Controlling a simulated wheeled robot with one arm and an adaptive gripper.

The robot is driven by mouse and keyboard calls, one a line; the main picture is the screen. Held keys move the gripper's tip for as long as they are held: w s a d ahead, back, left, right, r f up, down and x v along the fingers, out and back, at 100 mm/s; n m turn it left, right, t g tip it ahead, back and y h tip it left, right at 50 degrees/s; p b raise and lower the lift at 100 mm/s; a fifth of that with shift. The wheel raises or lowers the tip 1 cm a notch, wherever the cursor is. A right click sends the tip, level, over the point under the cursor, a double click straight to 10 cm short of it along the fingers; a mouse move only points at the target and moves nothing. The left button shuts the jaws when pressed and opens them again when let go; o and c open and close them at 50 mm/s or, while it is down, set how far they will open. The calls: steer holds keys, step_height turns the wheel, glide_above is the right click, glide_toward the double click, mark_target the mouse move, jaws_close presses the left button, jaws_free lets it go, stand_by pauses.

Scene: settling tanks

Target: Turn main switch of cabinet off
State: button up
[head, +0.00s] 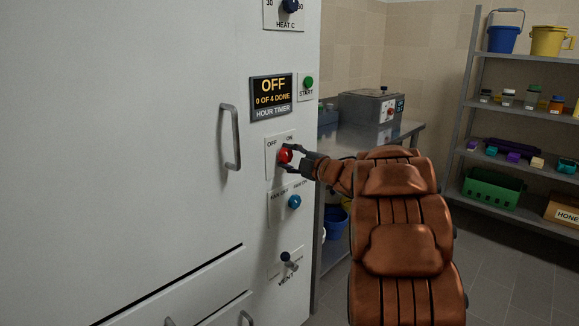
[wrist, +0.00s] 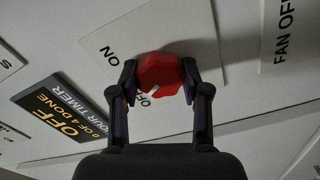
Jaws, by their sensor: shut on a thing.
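The main switch is a red knob (head: 285,155) on a pale plate (head: 271,172) marked OFF and ON, on the front of the white cabinet (head: 120,140). In the wrist view the red knob (wrist: 162,76) sits between both fingers of my gripper (wrist: 160,85), which is shut on it. A white mark on the knob points to the lower left there, towards the partly hidden OFF label. In the head view my gripper (head: 290,155) reaches the knob from the right.
The display (head: 271,97) above reads OFF, 0 OF 4 DONE. A green START button (head: 308,82), a blue knob (head: 295,202) and a vent lever (head: 288,260) are near. The door handle (head: 231,137) stands out at left. Shelves (head: 520,125) stand at right.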

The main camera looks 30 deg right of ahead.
steer(key=shift+n+b, duration=0.45)
steer(key=shift+n, duration=0.15)
steer(key=o, duration=1.1)
steer(key=shift+o, duration=0.2)
steer(key=v, duration=1.2)
steer(key=shift+r, duration=0.1)
